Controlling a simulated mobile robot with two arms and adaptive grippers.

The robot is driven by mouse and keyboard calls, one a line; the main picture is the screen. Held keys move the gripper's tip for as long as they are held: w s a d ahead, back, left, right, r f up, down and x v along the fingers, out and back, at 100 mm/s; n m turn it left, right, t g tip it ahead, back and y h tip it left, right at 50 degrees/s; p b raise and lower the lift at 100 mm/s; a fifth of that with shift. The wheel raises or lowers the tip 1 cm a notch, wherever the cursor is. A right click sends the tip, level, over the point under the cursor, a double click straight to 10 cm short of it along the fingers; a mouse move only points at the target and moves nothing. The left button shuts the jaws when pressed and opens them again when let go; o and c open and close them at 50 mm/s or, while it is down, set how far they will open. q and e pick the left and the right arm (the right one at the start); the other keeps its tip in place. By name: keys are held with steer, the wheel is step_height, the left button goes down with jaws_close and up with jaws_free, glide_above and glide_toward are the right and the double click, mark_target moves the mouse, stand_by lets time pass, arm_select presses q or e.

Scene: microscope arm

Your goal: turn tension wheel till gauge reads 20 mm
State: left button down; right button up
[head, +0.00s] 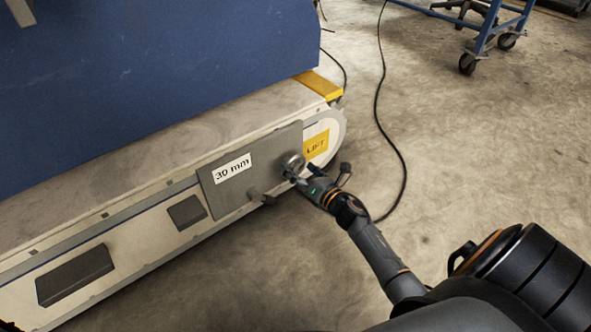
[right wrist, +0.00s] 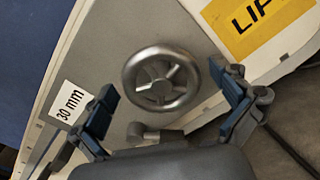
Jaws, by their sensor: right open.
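The tension wheel (right wrist: 161,81) is a silver spoked handwheel on a grey plate (head: 222,200) on the side of the long machine. In the head view the wheel (head: 293,164) is partly hidden by my right gripper (head: 294,174). In the right wrist view my right gripper (right wrist: 172,95) is open, with its blue-padded fingers to either side of the wheel and gaps between them and the rim. The gauge label (head: 232,167) reads 30 mm; it also shows in the right wrist view (right wrist: 71,106). My left gripper is not in view.
A short grey peg (head: 262,196) sticks out of the plate below the wheel. A yellow LIFT label (head: 316,145) is to the right of the plate. A black cable (head: 378,100) lies on the floor, and a blue wheeled cart (head: 489,35) stands at the back right.

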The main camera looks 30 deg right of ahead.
steer(key=shift+w, duration=0.5)
steer(key=c, duration=1)
steer(key=shift+c, duration=0.2)
